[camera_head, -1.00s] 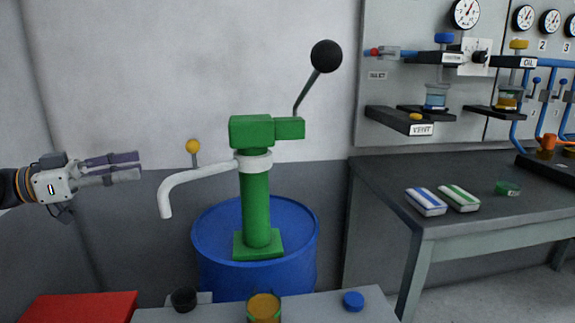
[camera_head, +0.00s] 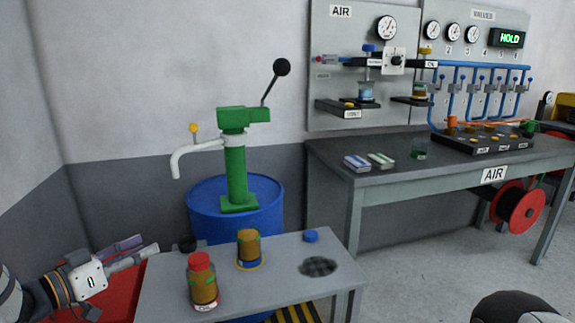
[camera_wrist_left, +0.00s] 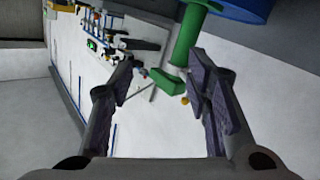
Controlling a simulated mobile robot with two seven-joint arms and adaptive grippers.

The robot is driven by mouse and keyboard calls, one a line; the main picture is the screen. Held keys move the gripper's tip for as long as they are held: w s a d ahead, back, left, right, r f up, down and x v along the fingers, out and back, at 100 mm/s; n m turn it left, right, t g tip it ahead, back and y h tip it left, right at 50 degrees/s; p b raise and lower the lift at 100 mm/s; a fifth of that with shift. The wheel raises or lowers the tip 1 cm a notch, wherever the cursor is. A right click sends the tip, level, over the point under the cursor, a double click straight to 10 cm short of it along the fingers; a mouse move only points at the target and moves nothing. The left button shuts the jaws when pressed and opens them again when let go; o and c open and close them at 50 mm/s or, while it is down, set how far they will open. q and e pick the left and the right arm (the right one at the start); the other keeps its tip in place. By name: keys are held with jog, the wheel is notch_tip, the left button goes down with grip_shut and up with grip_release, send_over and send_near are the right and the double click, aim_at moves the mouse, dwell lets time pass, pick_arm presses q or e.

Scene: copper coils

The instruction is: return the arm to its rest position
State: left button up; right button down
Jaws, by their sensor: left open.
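My left gripper (camera_head: 133,251) is at the lower left in the head view, above a red surface and left of the small grey table. Its two fingers are apart, with nothing between them. In the left wrist view its fingers (camera_wrist_left: 165,95) are spread wide and empty, with the green pump (camera_wrist_left: 180,50) beyond them, well away. A dark rounded part at the lower right edge of the head view may belong to my right arm. My right gripper is not seen.
The grey table (camera_head: 165,290) holds a red-capped bottle (camera_head: 203,283), an open amber jar (camera_head: 249,248), a blue cap (camera_head: 311,236) and a dark mesh disc (camera_head: 318,266). Behind it stands a blue drum (camera_head: 265,212) with the green hand pump (camera_head: 236,170). A workbench (camera_head: 420,178) is at right.

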pick_arm(q)
jog(key=s+d+f+n+g+y+p, duration=0.1)
jog(key=s+d+f+n+g+y, duration=0.2)
jog(key=s+f, duration=0.8)
jog(key=s+d+f+n+g+y+p, duration=0.1)
jog(key=s+d+f+g+y, duration=0.25)
jog(key=s+f, duration=0.7)
jog(key=s+d+g+y+p, duration=0.1)
jog(key=s+g, duration=0.9)
jog(key=s, duration=2.1)
jog(key=shift+s+d+r+m+y, duration=0.15)
jog(key=shift+s+d+m+y, duration=0.2)
jog(key=shift+d+y, duration=0.35)
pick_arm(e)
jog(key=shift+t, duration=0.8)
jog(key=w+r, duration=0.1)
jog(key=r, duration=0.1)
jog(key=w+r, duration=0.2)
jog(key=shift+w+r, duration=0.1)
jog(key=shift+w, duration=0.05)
